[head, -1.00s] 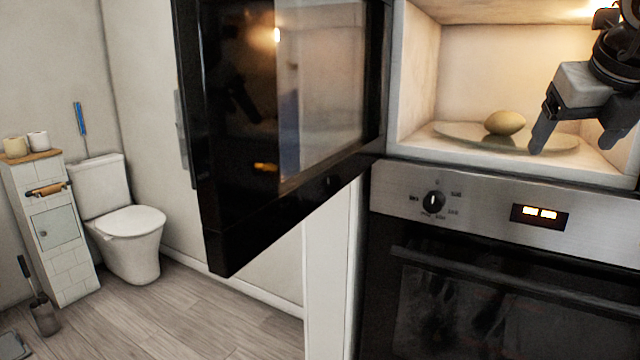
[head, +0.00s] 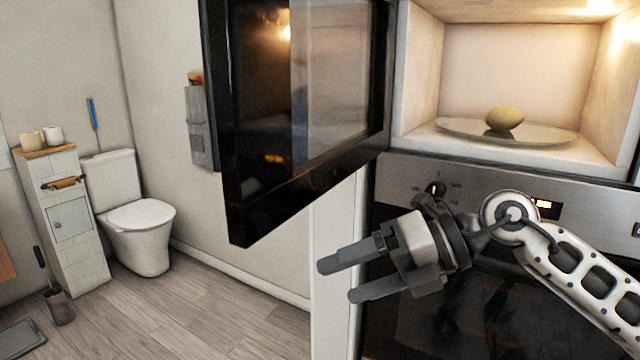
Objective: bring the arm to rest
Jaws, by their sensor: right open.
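My right gripper (head: 345,278) is open and empty. It is in front of the oven, below the microwave opening, with its two fingers pointing left. My right arm (head: 580,265) comes in from the lower right. A yellowish, potato-like item (head: 504,118) lies on the glass turntable (head: 555,137) inside the open microwave (head: 420,75), apart from the gripper. My left gripper is not in view.
The microwave door (head: 236,190) stands open, swung out to the left above the gripper. The oven (head: 400,325) with its steel control panel (head: 600,207) is behind my right arm. A toilet (head: 140,235) and a narrow cabinet (head: 75,255) stand at left. The wooden floor (head: 215,310) between is clear.

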